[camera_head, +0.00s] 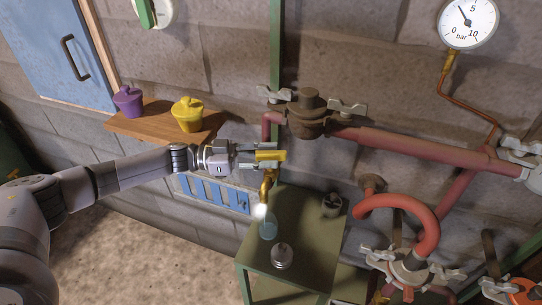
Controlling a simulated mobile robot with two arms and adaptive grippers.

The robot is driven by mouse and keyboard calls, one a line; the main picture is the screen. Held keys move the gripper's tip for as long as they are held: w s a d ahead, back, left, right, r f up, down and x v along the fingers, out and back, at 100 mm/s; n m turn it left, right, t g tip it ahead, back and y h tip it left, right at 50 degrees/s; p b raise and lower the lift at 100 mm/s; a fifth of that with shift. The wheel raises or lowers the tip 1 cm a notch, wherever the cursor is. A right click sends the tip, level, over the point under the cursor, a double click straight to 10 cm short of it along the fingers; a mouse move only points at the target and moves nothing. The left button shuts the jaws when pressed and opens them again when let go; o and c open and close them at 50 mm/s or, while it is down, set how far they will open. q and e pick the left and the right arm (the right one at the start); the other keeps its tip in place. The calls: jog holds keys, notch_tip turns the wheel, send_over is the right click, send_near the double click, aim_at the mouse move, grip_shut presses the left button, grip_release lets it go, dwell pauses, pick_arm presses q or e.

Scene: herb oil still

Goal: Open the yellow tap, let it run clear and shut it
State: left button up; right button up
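The yellow tap (269,156) is on the pipework by the green post, above a small green table. Its lever lies roughly level, pointing sideways, and a brass spout (265,187) bends down below it. My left gripper (264,155) comes in from the left with one finger above and one below the yellow lever, and looks shut on it. A white, cloudy patch (260,210) shows under the spout, at the mouth of a bluish clear vessel (268,230). I cannot tell whether it is liquid or vapour. My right gripper is not in view.
The green table (290,205) also holds a metal-topped jar (282,256) and a dark lidded pot (331,205). A wooden shelf (150,125) bears purple (128,101) and yellow (187,114) pots. Red pipes (420,147) and a pressure gauge (468,22) crowd the right.

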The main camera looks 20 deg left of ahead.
pick_arm(q)
jog(key=v, duration=1.1)
